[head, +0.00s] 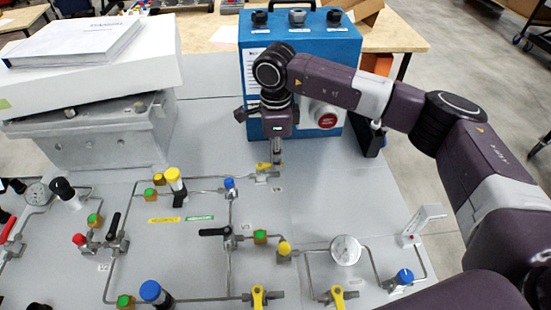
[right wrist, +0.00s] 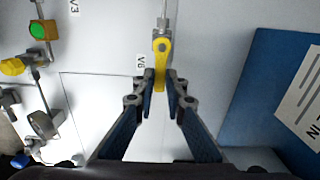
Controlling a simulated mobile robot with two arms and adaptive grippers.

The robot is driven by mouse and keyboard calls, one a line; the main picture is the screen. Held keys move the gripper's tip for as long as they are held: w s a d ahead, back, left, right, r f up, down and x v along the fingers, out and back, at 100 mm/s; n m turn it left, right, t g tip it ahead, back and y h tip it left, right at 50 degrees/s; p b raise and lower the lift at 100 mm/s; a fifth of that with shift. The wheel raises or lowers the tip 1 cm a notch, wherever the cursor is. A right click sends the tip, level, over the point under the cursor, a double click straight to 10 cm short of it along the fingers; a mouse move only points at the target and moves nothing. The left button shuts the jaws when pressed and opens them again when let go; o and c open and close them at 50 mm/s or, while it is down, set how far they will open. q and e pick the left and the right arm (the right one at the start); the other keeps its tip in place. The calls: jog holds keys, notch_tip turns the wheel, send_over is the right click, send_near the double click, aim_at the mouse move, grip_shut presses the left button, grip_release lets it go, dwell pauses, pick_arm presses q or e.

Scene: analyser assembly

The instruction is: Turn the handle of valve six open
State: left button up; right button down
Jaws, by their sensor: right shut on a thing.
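Valve six has a yellow handle (right wrist: 161,58), with the label V6 (right wrist: 140,64) beside it in the right wrist view. The handle lies roughly in line with the thin pipe above it in that view. My right gripper (right wrist: 161,90) has its two fingers on either side of the handle's free end and is shut on it. In the head view the handle (head: 262,166) shows at the far middle of the panel, just below my right gripper (head: 277,152), which points down and partly hides the valve. My left gripper is not in view.
A blue box (head: 345,60) with knobs and a red button stands right behind my right wrist. A grey metal block (head: 90,140) bearing a white box (head: 150,60) stands at the left. Other valves, pipes and gauges (head: 345,250) cover the nearer panel.

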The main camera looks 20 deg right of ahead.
jog(key=shift+w+r, duration=0.1)
jog(key=c, duration=2)
grip_release()
jog(key=shift+o, duration=0.2)
notch_tip(320, 180, up, 12)
